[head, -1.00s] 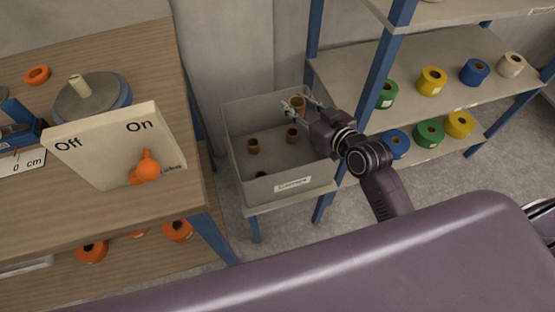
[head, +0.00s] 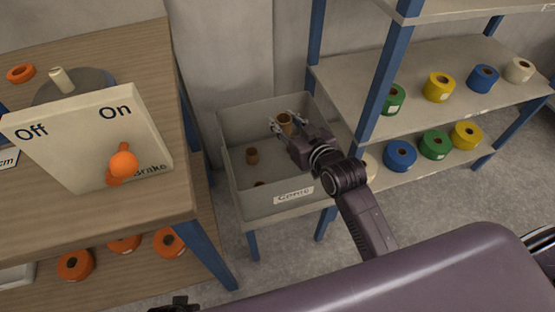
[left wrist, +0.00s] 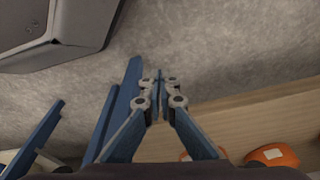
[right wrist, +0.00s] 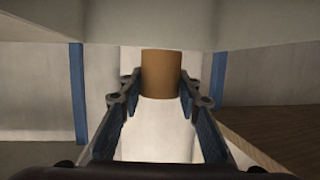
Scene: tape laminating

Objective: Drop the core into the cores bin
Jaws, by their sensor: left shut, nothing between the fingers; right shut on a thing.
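The brown core (head: 286,121) is held between the fingers of my right gripper (head: 288,124), over the back part of the cores bin (head: 238,202). In the right wrist view the core (right wrist: 161,75) stands upright between the fingertips. The bin is an open grey box with a label on its front. A brown core (head: 252,155) stands inside it, and another (head: 259,184) shows only partly behind the front wall. My left gripper (left wrist: 160,83) is shut and empty in the left wrist view, low beside a wooden table.
A wooden table (head: 150,215) with an On/Off brake panel (head: 85,140) stands left of the bin. A blue-post shelf (head: 480,112) with coloured tape rolls stands close on the right. My right arm reaches over the bin's right side.

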